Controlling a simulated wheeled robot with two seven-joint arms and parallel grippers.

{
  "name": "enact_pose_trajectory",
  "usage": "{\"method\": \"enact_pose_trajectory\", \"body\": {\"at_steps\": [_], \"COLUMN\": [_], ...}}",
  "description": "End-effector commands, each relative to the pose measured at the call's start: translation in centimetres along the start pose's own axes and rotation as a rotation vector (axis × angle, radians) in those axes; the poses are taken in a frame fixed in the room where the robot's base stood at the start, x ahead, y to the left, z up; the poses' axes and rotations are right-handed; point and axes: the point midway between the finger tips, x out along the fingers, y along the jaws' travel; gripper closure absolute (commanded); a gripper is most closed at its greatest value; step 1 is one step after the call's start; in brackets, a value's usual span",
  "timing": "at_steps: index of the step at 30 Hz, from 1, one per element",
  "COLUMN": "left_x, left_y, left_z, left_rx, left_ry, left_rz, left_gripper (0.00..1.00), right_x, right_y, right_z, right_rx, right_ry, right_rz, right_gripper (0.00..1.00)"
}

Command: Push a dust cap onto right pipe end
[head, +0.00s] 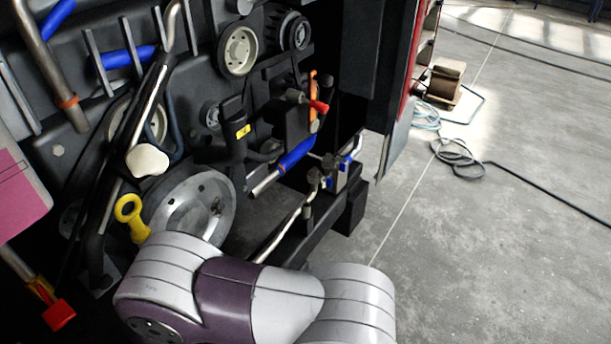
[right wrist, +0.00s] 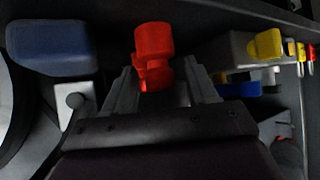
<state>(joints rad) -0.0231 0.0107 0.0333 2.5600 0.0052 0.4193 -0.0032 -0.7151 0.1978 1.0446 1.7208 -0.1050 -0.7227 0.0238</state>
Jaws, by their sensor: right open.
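My right gripper (right wrist: 163,76) is open in the right wrist view, with one finger on each side of a red cap-like piece (right wrist: 154,40). The red piece has a wide round top and a narrower neck. It stands between and beyond the fingertips, with some room beside it. I cannot tell what it sits on. I cannot tell whether this is the same piece. My purple and grey arm covers the lower middle, and no gripper shows there.
Hoses, pulleys (head: 239,50) and a blue-sleeved pipe (head: 297,153) crowd the bay. A yellow ring-handled part (head: 129,209) and a red block (head: 58,315) are at left. In the right wrist view, a dark blue block (right wrist: 50,47) is left and a yellow part (right wrist: 265,45) right.

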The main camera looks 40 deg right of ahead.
Motion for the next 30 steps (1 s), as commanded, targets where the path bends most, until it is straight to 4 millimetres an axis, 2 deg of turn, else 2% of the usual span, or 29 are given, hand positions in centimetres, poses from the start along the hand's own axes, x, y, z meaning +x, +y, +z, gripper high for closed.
{"method": "enact_pose_trajectory", "body": {"at_steps": [3,4,6,9,17,30], "left_x": [0.0,0.0,0.0,0.0,-0.3,-4.5], "left_y": [0.0,0.0,0.0,0.0,0.0,0.0], "left_z": [0.0,0.0,0.0,0.0,0.0,-0.5], "left_rx": [0.000,0.000,0.000,0.000,0.000,0.000], "left_ry": [0.000,0.000,0.000,0.000,0.000,0.000], "left_rz": [0.000,0.000,0.000,0.000,0.000,0.000], "left_gripper": [0.66,0.66,0.66,0.66,0.66,0.66], "right_x": [0.0,0.0,0.0,0.0,-0.2,-3.2], "right_y": [0.0,0.0,0.0,0.0,0.0,0.0], "right_z": [0.0,0.0,0.0,0.0,-0.2,-4.0], "right_rx": [0.000,0.000,0.000,0.000,0.000,0.000], "right_ry": [0.000,0.000,0.000,-0.001,-0.002,-0.001], "right_rz": [0.000,0.000,0.000,0.000,0.000,0.000], "right_gripper": [0.43,0.49,0.72,1.00,1.00,1.00]}}
